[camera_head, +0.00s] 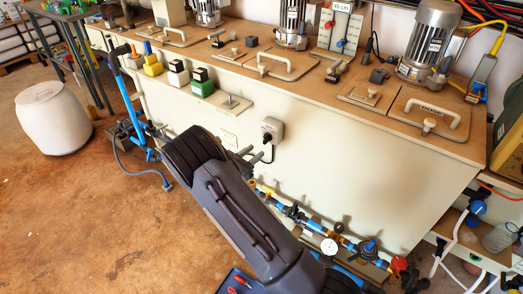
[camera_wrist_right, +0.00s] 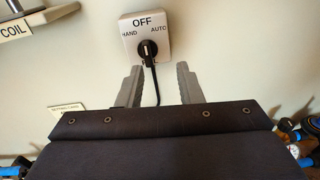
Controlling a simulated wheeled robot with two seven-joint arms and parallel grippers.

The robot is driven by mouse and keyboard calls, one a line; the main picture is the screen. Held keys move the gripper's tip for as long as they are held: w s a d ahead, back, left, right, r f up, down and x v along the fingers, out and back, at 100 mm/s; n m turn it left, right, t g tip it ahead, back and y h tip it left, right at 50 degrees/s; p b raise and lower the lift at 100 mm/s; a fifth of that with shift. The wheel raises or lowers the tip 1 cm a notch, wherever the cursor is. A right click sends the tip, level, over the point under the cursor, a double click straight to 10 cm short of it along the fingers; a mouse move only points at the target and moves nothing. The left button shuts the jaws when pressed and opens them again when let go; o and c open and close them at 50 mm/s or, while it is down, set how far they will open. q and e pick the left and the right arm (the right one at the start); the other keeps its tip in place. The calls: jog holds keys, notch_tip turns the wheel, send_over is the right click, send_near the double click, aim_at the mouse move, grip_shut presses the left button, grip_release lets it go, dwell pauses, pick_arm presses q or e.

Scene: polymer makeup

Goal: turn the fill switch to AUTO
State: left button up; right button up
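The fill switch (camera_wrist_right: 163,25) is a pale square box on the cream front panel. It is marked OFF at the top, HAND at the left and AUTO at the right; the lower label is partly covered. Its black knob (camera_wrist_right: 148,48) looks roughly upright, toward OFF. In the head view the switch box (camera_head: 272,126) is just beyond my right gripper (camera_head: 254,157). In the wrist view my right gripper (camera_wrist_right: 158,84) is open, its two fingers apart below the switch, with no contact visible. A black cable runs down from the switch between the fingers. My left gripper is out of view.
Pipes with valves and a gauge (camera_head: 329,246) run low along the panel. A white drum (camera_head: 52,118) stands on the floor at left. The panel around the switch is mostly clear.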

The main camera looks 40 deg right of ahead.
aim_at(264, 140)
jog(key=shift+n+t, duration=0.5)
jog(key=shift+n, duration=0.1)
jog(key=x, duration=0.2)
jog(key=w+x, duration=0.1)
jog(key=x, duration=0.2)
jog(key=b+x, duration=0.1)
jog(key=x, duration=0.1)
jog(key=shift+w+f, duration=0.25)
jog(key=shift+f, duration=0.1)
grip_shut()
